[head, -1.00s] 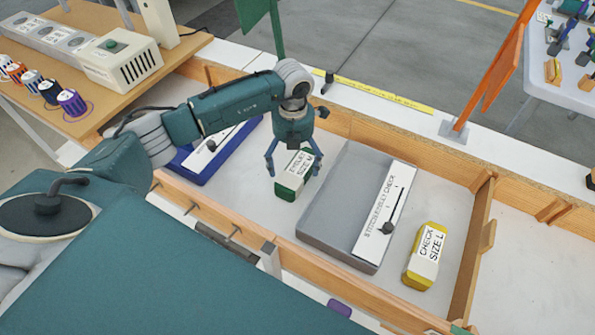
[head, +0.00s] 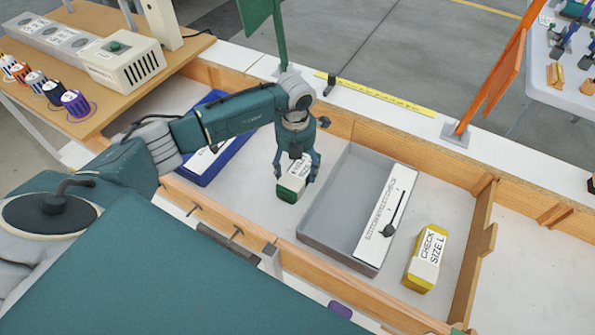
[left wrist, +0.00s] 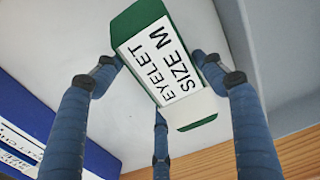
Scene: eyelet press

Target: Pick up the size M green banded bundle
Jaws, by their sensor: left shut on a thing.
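The size M bundle (head: 287,193) is a white-labelled block with green ends, in the bay between the blue tray and the grey tray. Its label reads "EYELET SIZE M" in the left wrist view (left wrist: 163,60). My left gripper (head: 295,174) points down over it and is shut on it, with fingers (left wrist: 165,85) at its sides. The bundle looks to be at floor level of the bay; I cannot tell whether it touches the floor. The gripper partly hides its upper part in the head view. My right gripper is not in view.
The blue tray (head: 232,150) lies left and the grey tray (head: 345,258) right, with a slider label. A yellow "CHECK SIZE L" bundle (head: 427,258) stands further right. Wooden walls (head: 455,170) frame the bay. A green panel (head: 258,12) and an orange panel (head: 495,75) stand behind.

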